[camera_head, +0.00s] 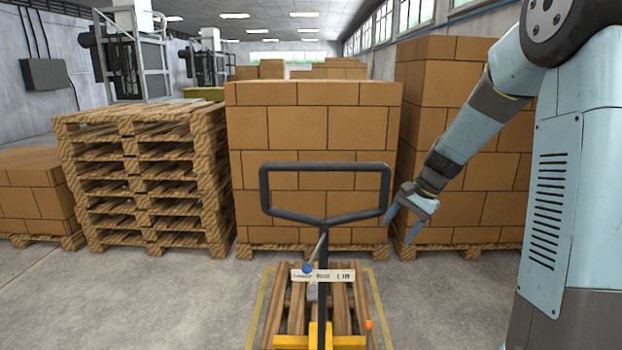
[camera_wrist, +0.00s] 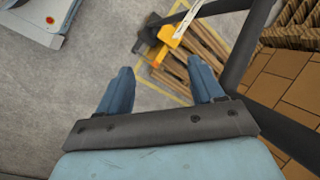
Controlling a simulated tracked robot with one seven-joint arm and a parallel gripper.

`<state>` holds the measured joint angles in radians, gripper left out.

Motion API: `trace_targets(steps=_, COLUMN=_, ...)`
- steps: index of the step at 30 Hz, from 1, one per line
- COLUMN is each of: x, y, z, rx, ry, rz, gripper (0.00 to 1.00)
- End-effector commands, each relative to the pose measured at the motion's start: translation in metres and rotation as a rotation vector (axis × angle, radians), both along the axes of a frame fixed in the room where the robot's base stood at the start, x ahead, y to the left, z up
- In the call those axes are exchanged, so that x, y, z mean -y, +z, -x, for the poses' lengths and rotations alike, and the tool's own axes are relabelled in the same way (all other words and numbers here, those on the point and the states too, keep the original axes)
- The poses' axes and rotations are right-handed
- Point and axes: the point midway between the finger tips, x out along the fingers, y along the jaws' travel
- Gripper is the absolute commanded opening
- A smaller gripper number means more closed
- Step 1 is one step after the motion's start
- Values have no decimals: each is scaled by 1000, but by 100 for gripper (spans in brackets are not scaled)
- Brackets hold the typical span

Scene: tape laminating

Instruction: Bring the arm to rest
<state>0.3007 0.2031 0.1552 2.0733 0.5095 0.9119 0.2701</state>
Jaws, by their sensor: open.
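My gripper (camera_head: 403,222) hangs at the end of my arm, to the right of the black handle of a pallet jack. In the wrist view my gripper (camera_wrist: 158,88) shows two blue fingers spread apart with nothing between them. The black handle (camera_head: 325,166) stands upright in the middle of the head view, close to the left finger in the picture. In the wrist view the handle (camera_wrist: 245,45) crosses near the right finger. Whether finger and handle touch, I cannot tell.
The yellow pallet jack (camera_head: 318,338) stands at a wooden pallet (camera_head: 296,305) within yellow floor lines. Stacked boxes (camera_head: 313,120) on pallets stand behind, with more boxes (camera_head: 440,100) to the right. Empty pallets (camera_head: 145,180) are piled at left. Bare floor (camera_head: 130,300) lies at front left.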

Motion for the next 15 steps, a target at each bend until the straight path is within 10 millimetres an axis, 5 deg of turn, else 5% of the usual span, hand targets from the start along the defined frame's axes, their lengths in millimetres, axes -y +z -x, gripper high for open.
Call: trace_targets(steps=15, x=-14, y=90, z=111, rx=218, ry=268, rz=251, gripper=66)
